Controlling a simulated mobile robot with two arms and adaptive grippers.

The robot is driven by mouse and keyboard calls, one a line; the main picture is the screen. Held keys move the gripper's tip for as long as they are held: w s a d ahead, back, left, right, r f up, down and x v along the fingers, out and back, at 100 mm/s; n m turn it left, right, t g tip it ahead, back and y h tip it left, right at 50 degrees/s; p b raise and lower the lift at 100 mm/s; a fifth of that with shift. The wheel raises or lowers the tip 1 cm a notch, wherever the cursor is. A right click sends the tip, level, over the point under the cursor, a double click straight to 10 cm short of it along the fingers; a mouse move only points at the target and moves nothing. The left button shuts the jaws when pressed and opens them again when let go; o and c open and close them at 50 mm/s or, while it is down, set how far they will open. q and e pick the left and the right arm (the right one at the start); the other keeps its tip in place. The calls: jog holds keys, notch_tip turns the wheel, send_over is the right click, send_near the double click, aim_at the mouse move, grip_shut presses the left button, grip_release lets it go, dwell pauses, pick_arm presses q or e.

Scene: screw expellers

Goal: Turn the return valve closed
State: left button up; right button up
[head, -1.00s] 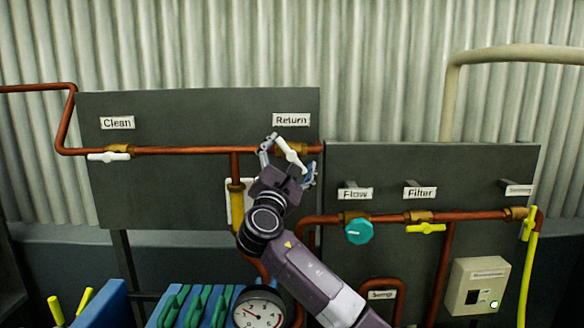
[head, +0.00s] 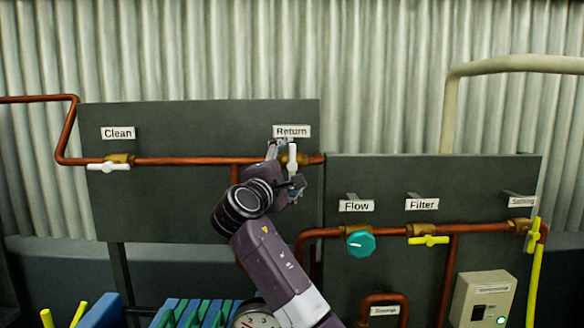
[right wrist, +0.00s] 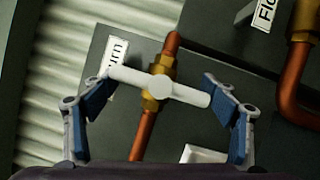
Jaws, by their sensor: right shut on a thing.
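The return valve has a white bar handle (head: 292,158) under the "Return" label (head: 291,131), on a brass body in the horizontal copper pipe. The handle stands about upright, crosswise to the pipe. In the right wrist view the white handle (right wrist: 160,86) also lies across the copper pipe, with its round hub over the brass fitting. My right gripper (head: 285,166) is shut on the handle. In the right wrist view the blue-padded fingers of this gripper (right wrist: 165,95) are spread, one at each end of the handle. My left gripper is not in view.
The clean valve's white handle (head: 109,166) lies along the pipe at left. At right are a teal flow knob (head: 361,243), a yellow filter handle (head: 429,240) and another yellow handle (head: 533,234). A pressure gauge (head: 256,317) stands below my right arm.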

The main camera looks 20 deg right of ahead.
jog(key=shift+r, duration=0.4)
jog(key=o, duration=1)
jog(key=shift+f, duration=0.1)
jog(key=shift+o, duration=0.2)
jog(key=shift+s+a+f, duration=0.15)
jog(key=shift+s, duration=0.05)
jog(key=r+v, duration=0.1)
jog(key=v, duration=1)
jog(key=shift+s+a+f, duration=0.25)
jog(key=shift+s+f, duration=0.05)
jog(key=shift+f, duration=0.2)
